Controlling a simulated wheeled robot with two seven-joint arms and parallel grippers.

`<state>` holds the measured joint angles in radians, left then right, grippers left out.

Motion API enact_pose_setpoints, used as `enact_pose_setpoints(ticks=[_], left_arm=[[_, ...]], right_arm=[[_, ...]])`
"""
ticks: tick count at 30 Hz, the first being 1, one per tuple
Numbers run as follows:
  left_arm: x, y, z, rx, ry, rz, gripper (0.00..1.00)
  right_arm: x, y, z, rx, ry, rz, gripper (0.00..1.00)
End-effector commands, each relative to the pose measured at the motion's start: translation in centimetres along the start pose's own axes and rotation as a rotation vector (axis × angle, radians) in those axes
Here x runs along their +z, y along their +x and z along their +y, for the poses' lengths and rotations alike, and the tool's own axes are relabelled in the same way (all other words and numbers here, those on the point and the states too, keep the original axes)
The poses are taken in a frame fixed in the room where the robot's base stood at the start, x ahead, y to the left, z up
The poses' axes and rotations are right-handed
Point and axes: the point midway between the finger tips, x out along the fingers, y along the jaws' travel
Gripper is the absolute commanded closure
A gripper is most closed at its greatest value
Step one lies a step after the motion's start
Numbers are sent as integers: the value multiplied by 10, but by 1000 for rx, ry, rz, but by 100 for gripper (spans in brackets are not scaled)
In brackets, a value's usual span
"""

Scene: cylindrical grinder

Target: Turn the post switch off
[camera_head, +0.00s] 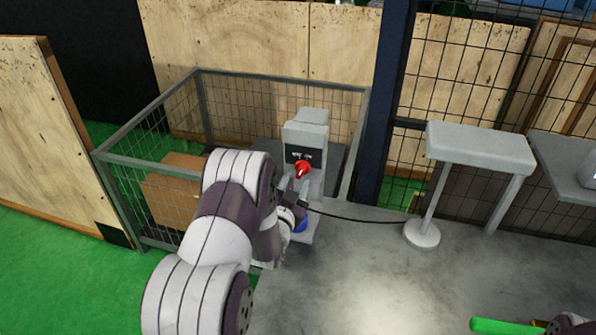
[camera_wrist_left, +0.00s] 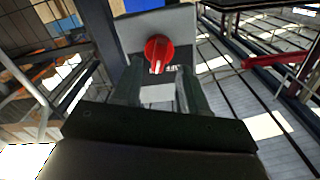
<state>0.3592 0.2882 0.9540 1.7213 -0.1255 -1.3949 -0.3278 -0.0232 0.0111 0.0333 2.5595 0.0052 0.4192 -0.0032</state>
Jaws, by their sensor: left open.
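The post switch is a red rotary knob (camera_head: 303,168) on a dark plate near the top of a grey post (camera_head: 307,132). The knob also shows in the left wrist view (camera_wrist_left: 158,50), upper middle, with a pale mark on its lower part. My left gripper (camera_head: 295,187) is open, just below and in front of the knob. Its fingers point up toward the knob, with nothing between them. I cannot tell whether a fingertip touches the knob. My left arm hides the lower left of the post.
A wire mesh fence (camera_head: 150,163) stands around the post's back and left. A cardboard box (camera_head: 172,195) is behind my left arm. A dark blue column (camera_head: 382,110) and a grey stand (camera_head: 478,146) are to the right. A green bar (camera_head: 508,327) lies at the bottom right.

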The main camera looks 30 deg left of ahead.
Motion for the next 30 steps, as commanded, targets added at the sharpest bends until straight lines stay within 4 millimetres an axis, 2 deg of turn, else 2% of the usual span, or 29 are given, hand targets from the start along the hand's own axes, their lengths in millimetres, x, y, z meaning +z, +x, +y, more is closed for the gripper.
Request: enact_pose_setpoints(ticks=[3, 6, 15, 16, 18, 20, 30], left_arm=[[-2, 19, 0, 1, 0, 0, 57], [0, 28, 0, 1, 0, -1, 57], [0, 32, 0, 0, -1, -1, 57], [0, 32, 0, 0, -1, -1, 61], [0, 32, 0, 0, -1, -1, 84], [0, 32, 0, 0, -1, -1, 100], [1, 32, 0, 0, -30, 0, 100]], right_arm=[[-1, -8, 0, 0, 0, 0, 57], [-1, -9, 0, 0, 0, 0, 57], [-1, -9, 0, 0, 0, 0, 57], [-1, -9, 0, 0, 0, 0, 57], [-1, -9, 0, 0, 0, 0, 57], [-1, -9, 0, 0, 0, 0, 57], [0, -5, 0, 0, 0, 0, 57]])
